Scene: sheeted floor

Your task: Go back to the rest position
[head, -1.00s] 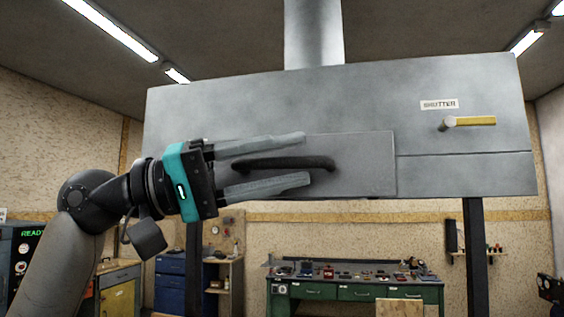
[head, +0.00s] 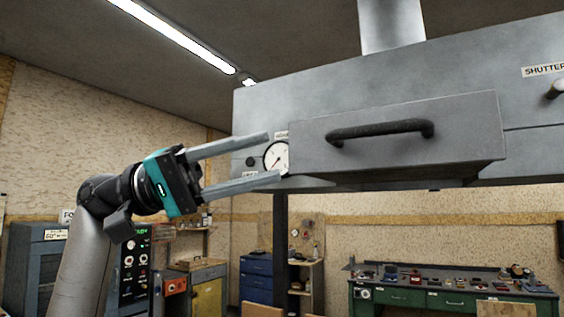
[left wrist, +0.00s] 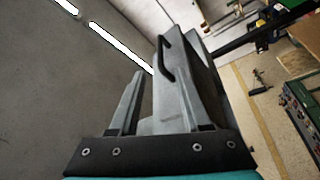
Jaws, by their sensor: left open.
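My left gripper (head: 272,157) is open and empty in the head view, with its two grey fingers pointing right. It is left of the black handle (head: 380,130) on the front panel (head: 450,130) of a grey metal hood (head: 262,115), and apart from the handle. The panel stands out from the hood's face. A round dial gauge (head: 276,158) shows behind the fingers. In the left wrist view, the gripper's fingers (left wrist: 158,105) are spread, with the handle (left wrist: 176,60) and panel beyond them. My right gripper is not in view.
A green workbench (head: 450,300) with small items stands below right. Cabinets (head: 40,265) and a control panel (head: 130,270) stand at lower left. Open air lies left of the hood.

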